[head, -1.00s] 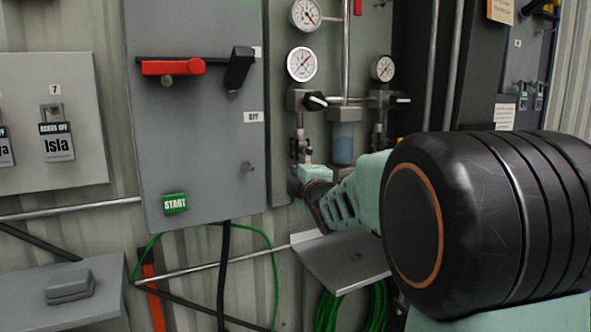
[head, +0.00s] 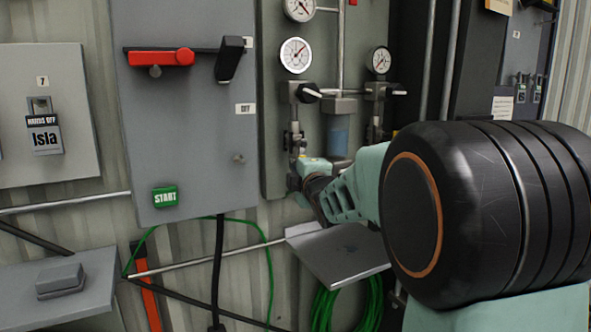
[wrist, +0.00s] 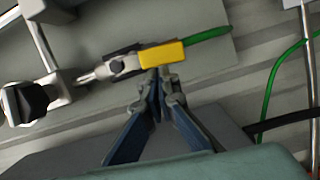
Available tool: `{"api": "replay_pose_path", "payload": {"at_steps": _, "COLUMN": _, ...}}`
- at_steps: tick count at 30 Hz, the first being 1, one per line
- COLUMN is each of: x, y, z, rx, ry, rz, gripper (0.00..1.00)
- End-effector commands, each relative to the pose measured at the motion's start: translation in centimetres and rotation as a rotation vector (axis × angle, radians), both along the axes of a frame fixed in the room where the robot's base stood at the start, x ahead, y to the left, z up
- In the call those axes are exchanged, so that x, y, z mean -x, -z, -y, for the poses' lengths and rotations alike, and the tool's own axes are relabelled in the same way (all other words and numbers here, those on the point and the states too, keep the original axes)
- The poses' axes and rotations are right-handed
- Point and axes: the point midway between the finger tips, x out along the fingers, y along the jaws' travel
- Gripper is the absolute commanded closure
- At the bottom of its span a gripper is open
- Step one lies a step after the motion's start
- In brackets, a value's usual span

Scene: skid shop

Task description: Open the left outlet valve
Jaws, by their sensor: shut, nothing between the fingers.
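The left outlet line hangs below a black-handled regulator (head: 300,92) on the grey gauge panel. In the wrist view, a metal fitting (wrist: 124,65) on this line carries a yellow handle or sleeve (wrist: 162,56), and a green hose (wrist: 208,36) leaves its far end. The yellow part looks roughly in line with the fitting and hose. My gripper (wrist: 161,76) is shut and empty, with its tips at or just under the yellow part. I cannot tell whether they touch. In the head view, my wrist hides the valve.
A second regulator (head: 384,91) stands right of the left line, with a blue-bowled filter (head: 338,133) between them. A grey cabinet (head: 185,110) with a red handle stands at the left. A grey sloping plate (head: 338,256) sits below my wrist.

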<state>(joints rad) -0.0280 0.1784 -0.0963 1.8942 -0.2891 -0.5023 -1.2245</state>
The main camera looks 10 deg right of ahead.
Motion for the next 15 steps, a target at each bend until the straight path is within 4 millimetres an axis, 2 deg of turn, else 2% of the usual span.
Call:
{"api": "replay_pose_path", "payload": {"at_steps": 5, "x": -0.1, "y": 0.83, "z": 0.39, "rx": 0.056, "ry": 0.001, "rz": 0.02, "gripper": 1.0}}
{"api": "replay_pose_path", "payload": {"at_steps": 15, "x": -0.18, "y": 0.45, "z": 1.0, "rx": 0.105, "ry": 0.007, "rz": 0.032, "gripper": 1.0}}
